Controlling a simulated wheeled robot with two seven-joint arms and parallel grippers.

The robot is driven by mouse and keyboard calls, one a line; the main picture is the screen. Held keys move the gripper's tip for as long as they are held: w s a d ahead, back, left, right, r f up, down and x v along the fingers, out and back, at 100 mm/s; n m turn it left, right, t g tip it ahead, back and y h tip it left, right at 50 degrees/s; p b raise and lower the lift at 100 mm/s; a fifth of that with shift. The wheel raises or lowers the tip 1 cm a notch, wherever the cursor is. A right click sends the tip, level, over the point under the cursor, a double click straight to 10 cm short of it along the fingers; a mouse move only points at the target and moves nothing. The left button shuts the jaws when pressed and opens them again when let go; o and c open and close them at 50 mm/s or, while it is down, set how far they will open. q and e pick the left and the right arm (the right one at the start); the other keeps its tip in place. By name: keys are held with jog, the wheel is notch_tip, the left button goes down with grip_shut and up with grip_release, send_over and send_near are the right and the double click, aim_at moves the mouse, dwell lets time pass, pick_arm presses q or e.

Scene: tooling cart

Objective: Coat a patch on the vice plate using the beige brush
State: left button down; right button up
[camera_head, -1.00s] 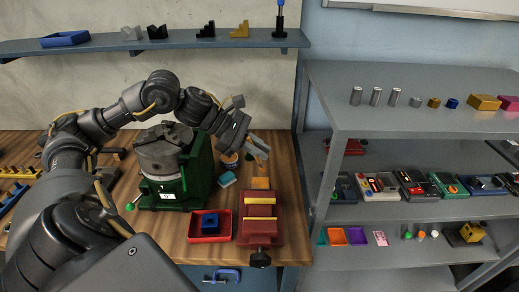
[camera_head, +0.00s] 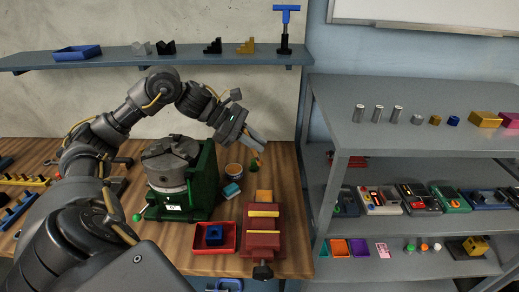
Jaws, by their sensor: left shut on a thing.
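My left gripper (camera_head: 257,147) is at the back right of the wooden bench, just right of and above a small orange-and-white can (camera_head: 234,170). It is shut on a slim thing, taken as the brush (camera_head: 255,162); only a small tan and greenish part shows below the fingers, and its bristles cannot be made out. The red vice (camera_head: 262,242) stands at the bench's front right, with yellow jaw strips and an orange block (camera_head: 264,196) at its back end. The gripper is behind and above the vice, apart from it. My right gripper is out of view.
A green machine with a grey chuck (camera_head: 175,165) stands left of the can. A light-blue block (camera_head: 232,190) lies by the can. A red tray (camera_head: 226,244) with a blue part sits left of the vice. A grey shelf rack (camera_head: 430,95) stands to the right.

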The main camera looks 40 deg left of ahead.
pick_arm(q)
notch_tip(320, 180, down, 5)
jog(key=b, duration=0.3)
jog(key=shift+f, duration=0.1)
dwell(0.4)
